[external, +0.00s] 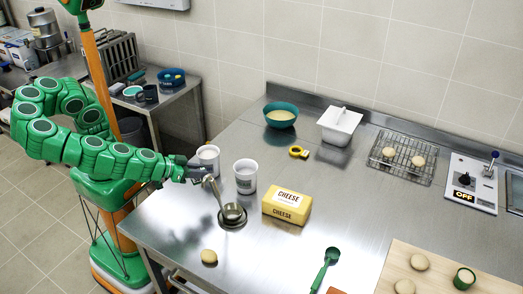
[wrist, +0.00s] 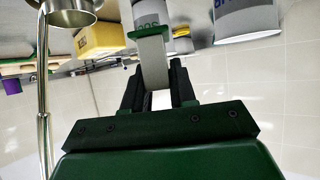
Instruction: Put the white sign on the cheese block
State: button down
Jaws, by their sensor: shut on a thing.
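The yellow cheese block (external: 286,206) lies on the steel counter, right of my gripper (external: 197,172). It also shows at the upper left of the wrist view (wrist: 100,40). In the wrist view my gripper (wrist: 158,95) is shut on a pale, flat piece (wrist: 153,62) that sticks out between the fingers. I cannot tell for certain whether this piece is the white sign. I make out no separate white sign on the counter or on the cheese. In the external view the held piece is too small or hidden to tell.
White tubs (external: 245,178) (external: 208,156) are close by my gripper. A bun (external: 208,257) and a green scoop (external: 325,264) lie nearer the front.

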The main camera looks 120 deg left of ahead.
jog(key=w+a+r+m+t+h, duration=0.25)
jog(key=w+a+r+m, duration=0.2)
jog(key=w, duration=0.35)
jog(key=w+a+r+m+t+h, duration=0.25)
jog(key=w+a+r, duration=0.2)
jog(key=w, duration=0.25)
send_over(287, 198)
jog(key=shift+h, duration=0.3)
notch_tip(287, 198, down, 9)
jog(key=shift+r, duration=0.1)
jog(key=shift+w+f, duration=0.1)
jog(key=shift+f, duration=1.5)
jog(key=shift+f, duration=0.15)
jog(key=c, duration=0.9)
grip_release()
